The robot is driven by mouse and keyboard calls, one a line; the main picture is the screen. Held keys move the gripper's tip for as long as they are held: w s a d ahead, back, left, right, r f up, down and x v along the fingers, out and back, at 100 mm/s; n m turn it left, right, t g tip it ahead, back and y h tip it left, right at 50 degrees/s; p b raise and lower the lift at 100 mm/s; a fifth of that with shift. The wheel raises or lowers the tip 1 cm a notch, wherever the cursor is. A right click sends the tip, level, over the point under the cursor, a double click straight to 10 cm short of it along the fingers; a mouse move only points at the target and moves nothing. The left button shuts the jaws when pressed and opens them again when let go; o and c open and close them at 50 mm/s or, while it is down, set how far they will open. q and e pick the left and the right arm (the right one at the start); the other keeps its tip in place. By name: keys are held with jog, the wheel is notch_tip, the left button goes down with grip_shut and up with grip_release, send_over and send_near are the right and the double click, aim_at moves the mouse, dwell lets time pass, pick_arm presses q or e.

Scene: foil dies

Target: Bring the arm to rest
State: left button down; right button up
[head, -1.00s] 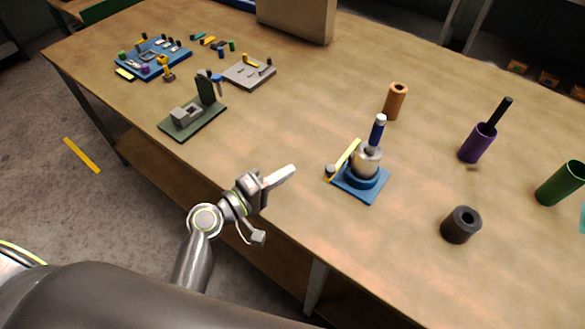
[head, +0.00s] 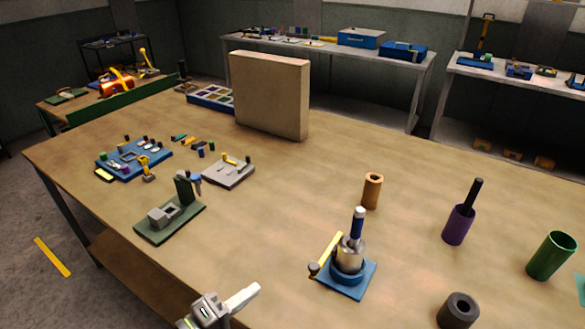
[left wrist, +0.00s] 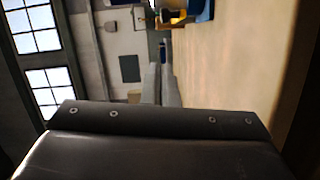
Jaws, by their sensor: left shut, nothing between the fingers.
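My left gripper (head: 256,290) is at the bottom of the head view, by the table's front edge, with its pale fingers together and nothing between them. The closed fingers also show in the left wrist view (left wrist: 161,85). To the right of them in the head view, apart from them, a blue base (head: 368,280) stands on the table. It carries a metal cylinder with a blue-and-white top, and a yellow bar lies beside it. My right gripper is in neither view.
The wooden table (head: 290,205) holds a green fixture (head: 170,222), a grey plate (head: 228,172), a blue tray of parts (head: 133,160), an orange tube (head: 372,190), a purple cup (head: 458,225), a green tube (head: 551,256) and a dark ring (head: 458,311). A large tan box (head: 270,95) stands at the back.

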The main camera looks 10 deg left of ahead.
pick_arm(q)
jog(key=s+a+f+m+g+y, duration=0.3)
jog(key=s+f+m+g+y, duration=0.25)
jog(key=s+f, duration=0.25)
jog(key=s+a+f+m+g+y, duration=0.3)
jog(key=s+a+g+y, duration=0.3)
jog(key=s+a, duration=0.5)
jog(key=s+x, duration=0.2)
jog(key=x, duration=1)
jog(key=s+a+f+x, duration=0.1)
jog(key=s+x, duration=0.1)
jog(key=x, duration=1)
jog(key=s+d+f+g, duration=0.1)
jog(key=s+f, duration=1.4)
jog(key=f, duration=0.1)
jog(key=shift+d, duration=0.25)
